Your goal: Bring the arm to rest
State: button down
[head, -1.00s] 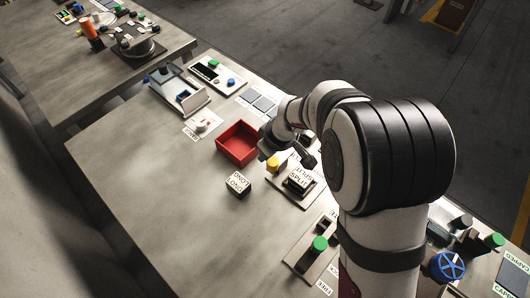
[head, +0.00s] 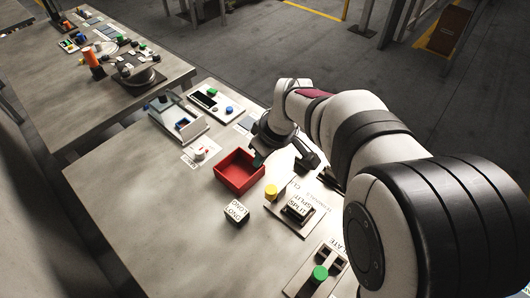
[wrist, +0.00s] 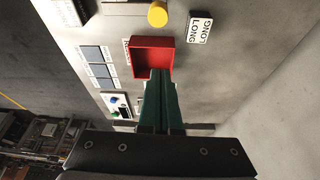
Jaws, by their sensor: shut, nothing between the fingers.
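My gripper (wrist: 163,75) shows in the wrist view with its green fingers shut together and nothing between them. In that view the fingertips overlap the near side of the red tray (wrist: 140,43). In the head view my gripper (head: 257,160) hangs at the right rim of the red tray (head: 238,186), and my arm reaches in from the right. I cannot tell how high the fingertips are above the tray. The tray looks empty.
A white block (head: 236,212) marked LONG stands in front of the tray. A yellow knob (head: 271,191) and a plate with a SPLIT block (head: 297,211) are close on the right. A green-knobbed fixture (head: 320,273) is nearer. The table's left part is bare.

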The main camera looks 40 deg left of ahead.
dwell(0.3)
jog(key=s+d+r+m+h, duration=0.1)
jog(key=d+r+m, duration=0.35)
jog(key=d, duration=0.75)
jog(key=s+d+r+m, duration=0.1)
jog(key=d+m, duration=0.6)
jog(key=d, duration=0.4)
jog(key=s+d+f+m+h, duration=0.1)
jog(key=s+d+m, duration=1)
jog(key=s+d, duration=0.1)
jog(key=shift+d, duration=0.15)
jog(key=shift+w+f, duration=0.1)
